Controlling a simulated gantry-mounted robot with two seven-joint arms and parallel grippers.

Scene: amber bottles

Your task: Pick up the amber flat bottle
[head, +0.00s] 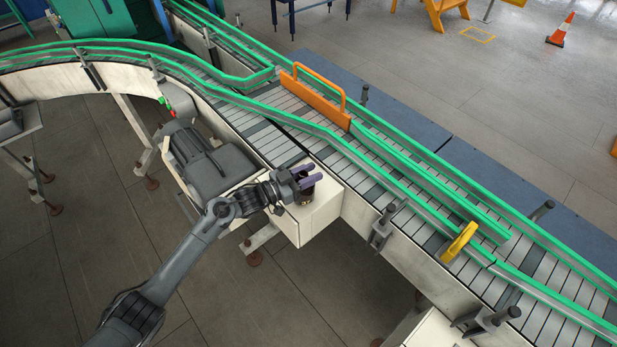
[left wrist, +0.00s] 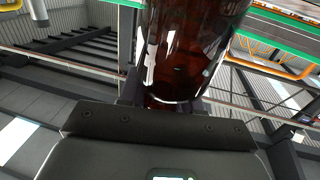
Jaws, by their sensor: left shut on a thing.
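The amber flat bottle (left wrist: 188,50) fills the upper middle of the left wrist view, dark brown and glossy, with its top end cut off by the frame. My left gripper (head: 303,176) is shut on it. In the head view the gripper, with purple fingers, is over the white box-like ledge beside the conveyor. A small dark part of the bottle (head: 306,195) shows under the fingers there; the rest is hidden. I cannot tell whether the bottle still touches the ledge. My right gripper is not in view.
The white ledge (head: 318,215) juts from the side of the slatted conveyor (head: 385,180). Green rails line the conveyor, with an orange barrier (head: 318,97) and a yellow piece (head: 459,242) across it. A dark grey machine housing (head: 212,165) stands left of the gripper.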

